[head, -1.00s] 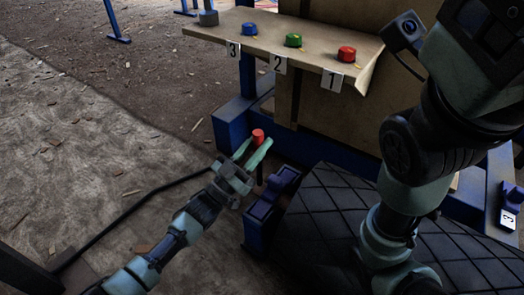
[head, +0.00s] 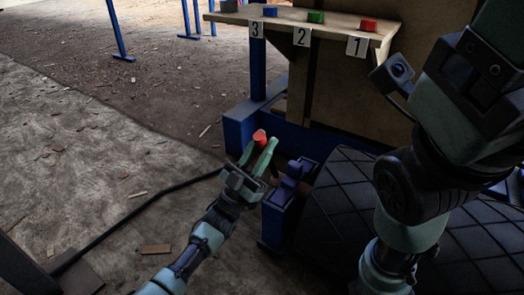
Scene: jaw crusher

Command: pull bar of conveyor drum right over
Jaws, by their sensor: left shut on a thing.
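The bar of the conveyor drum has a red end (head: 259,137); its lower part is mostly hidden behind my gripper. My left gripper (head: 262,152) is shut on the bar just below the red end, with one green finger on each side. The bar stands beside the blue bracket (head: 284,200) at the drum's left end. The black conveyor drum (head: 345,205) with a diamond pattern lies to the right of it. My right arm crosses the right side of the view, and its gripper does not show.
A wooden shelf (head: 340,31) at the back carries a blue, a green and a red button (head: 368,25) over labels 3, 2 and 1. A blue frame beam (head: 330,145) runs behind the drum. A black cable (head: 150,205) lies on the open ground at left.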

